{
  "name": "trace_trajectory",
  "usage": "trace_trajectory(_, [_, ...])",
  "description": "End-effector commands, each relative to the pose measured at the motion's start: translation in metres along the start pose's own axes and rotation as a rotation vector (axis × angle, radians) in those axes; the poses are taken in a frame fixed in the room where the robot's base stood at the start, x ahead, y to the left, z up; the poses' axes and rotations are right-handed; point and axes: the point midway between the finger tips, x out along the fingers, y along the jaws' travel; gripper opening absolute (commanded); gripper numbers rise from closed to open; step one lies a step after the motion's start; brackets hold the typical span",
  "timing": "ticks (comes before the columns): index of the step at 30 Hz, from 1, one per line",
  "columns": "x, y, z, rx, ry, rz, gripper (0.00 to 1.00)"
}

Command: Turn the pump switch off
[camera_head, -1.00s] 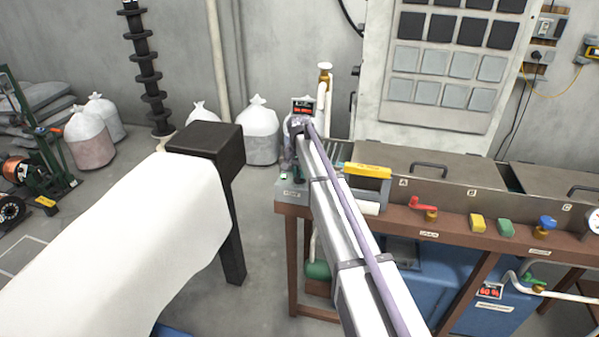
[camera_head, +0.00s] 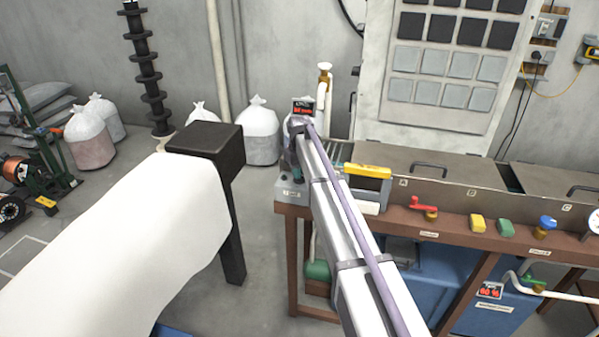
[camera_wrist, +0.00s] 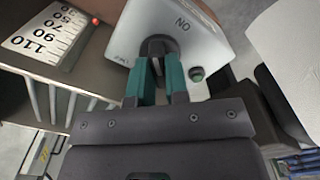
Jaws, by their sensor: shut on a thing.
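The pump switch box (camera_wrist: 205,48) is a pale grey box with an "ON" mark and part of a second label, seen upside down in the wrist view. Its dark round knob (camera_wrist: 157,44) sits between the teal fingers of my gripper (camera_wrist: 157,68), which is shut on it.
The trough with hinged lids (camera_head: 430,166) runs right along the bench. A red valve handle (camera_head: 423,204) and yellow (camera_head: 477,222) and green blocks sit at its front. A white-covered roll (camera_head: 130,250) is at left.

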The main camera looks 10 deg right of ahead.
Motion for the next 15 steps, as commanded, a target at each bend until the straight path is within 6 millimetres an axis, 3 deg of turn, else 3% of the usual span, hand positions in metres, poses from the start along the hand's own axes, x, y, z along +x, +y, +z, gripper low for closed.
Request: trace_trajectory(15, [0.0007, -0.0005, 0.0014, -0.479, -0.002, -0.002, 0.0])
